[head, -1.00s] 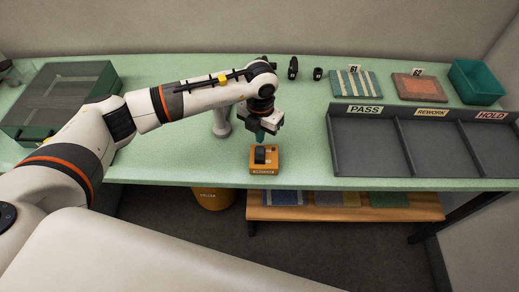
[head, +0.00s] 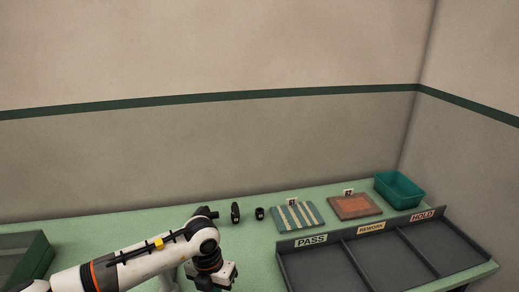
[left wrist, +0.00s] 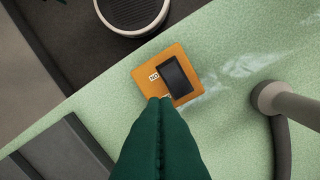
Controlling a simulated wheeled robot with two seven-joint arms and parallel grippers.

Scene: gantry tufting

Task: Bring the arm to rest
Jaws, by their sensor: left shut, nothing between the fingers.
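My left arm comes in from the lower left of the head view. My left gripper (head: 217,280) is at the bottom edge, over the green table, with its fingertips cut off or hidden. In the left wrist view its two green fingers (left wrist: 160,100) are shut together with nothing between them. Their tips appear just over the edge of an orange box (left wrist: 148,84) with a black rocker-like block (left wrist: 175,76) on top. I cannot tell whether they touch it. My right gripper is not in view.
The sorting tray (head: 300,253), marked PASS, REWORK and HOLD, stands right of the gripper. Behind are a striped sample (head: 297,217), an orange-brown sample (head: 355,207), a teal bin (head: 400,190) and two small black items. A grey post (left wrist: 290,103) stands beside the gripper. A dark case (head: 30,262) is left.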

